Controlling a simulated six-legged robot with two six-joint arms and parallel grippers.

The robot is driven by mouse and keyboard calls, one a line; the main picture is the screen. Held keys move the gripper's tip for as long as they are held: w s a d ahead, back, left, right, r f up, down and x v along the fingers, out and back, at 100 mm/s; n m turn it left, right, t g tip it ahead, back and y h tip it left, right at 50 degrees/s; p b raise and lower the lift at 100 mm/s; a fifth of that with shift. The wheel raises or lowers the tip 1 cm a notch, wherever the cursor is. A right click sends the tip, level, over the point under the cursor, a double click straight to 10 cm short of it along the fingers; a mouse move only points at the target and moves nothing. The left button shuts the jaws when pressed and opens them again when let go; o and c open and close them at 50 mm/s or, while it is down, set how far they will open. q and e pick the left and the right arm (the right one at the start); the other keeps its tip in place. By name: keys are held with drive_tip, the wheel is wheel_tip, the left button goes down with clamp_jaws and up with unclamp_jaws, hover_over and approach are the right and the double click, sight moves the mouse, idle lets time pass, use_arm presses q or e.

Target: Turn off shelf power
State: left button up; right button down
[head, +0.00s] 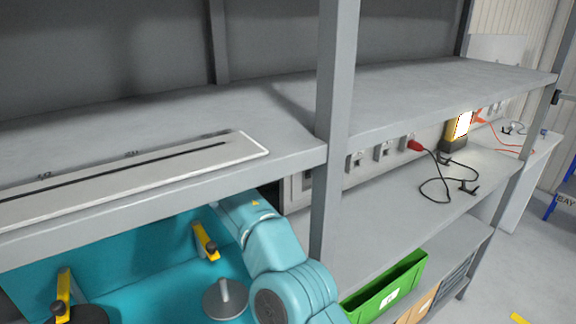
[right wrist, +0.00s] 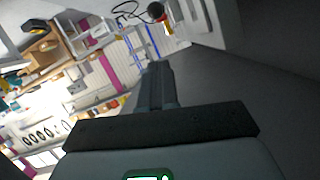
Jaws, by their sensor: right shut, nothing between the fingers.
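The shelf's pale power rail (head: 372,170) runs along the back of the middle shelf in the head view, with several sockets. A small dark part (head: 307,181) shows at its left end; I cannot tell whether it is a switch or its position. A red plug (head: 415,145) with a black cable sits in the rail. My teal arm reaches up under the upper shelf board, and its end is hidden there. In the right wrist view my right gripper (right wrist: 156,82) is shut and empty, close to a plain dark grey surface. My left gripper is not seen.
A grey upright post (head: 331,130) stands right of my arm. The upper shelf board (head: 267,110) overhangs it. A lit yellow lamp (head: 459,130) and loose cable (head: 436,188) are further right. A green crate (head: 388,291) sits below. Yellow-handled parts (head: 206,241) stand beside my arm.

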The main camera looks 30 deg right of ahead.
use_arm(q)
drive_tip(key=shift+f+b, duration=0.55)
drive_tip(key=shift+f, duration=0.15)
use_arm(e)
drive_tip(key=w+d+f, duration=0.2)
drive_tip(key=d+f, duration=0.3)
drive_tip(key=d, duration=0.3)
drive_tip(key=shift+f, duration=0.25)
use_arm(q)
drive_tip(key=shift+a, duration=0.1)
use_arm(e)
drive_tip(key=shift+d, duration=0.1)
